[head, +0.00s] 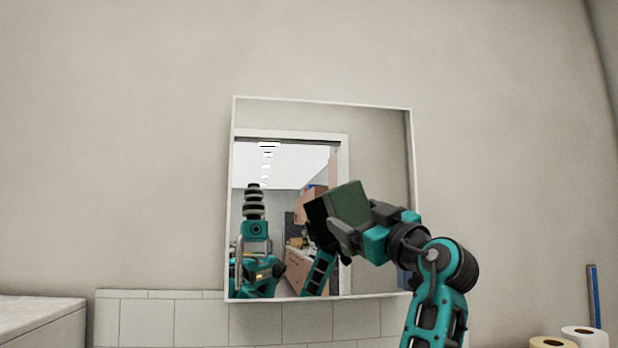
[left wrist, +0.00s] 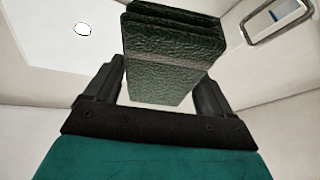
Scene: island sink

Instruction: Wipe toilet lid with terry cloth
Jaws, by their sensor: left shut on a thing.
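The terry cloth (head: 348,203) is a dark green, thick folded block, held up in front of the mirror in the head view. My left gripper (head: 347,222) is shut on it, with the arm rising from the lower right of the picture. In the left wrist view the cloth (left wrist: 165,70) stands between the two dark fingers of the gripper (left wrist: 158,88) and sticks out beyond them. No toilet lid can be made out in either view. My right gripper does not show directly.
A white-framed mirror (head: 290,120) hangs on the plain wall, reflecting me and a doorway. White tiles (head: 145,322) run below it. A pale flat-topped unit (head: 40,312) is at lower left. Paper rolls (head: 584,337) and a blue upright object (head: 594,297) are at lower right.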

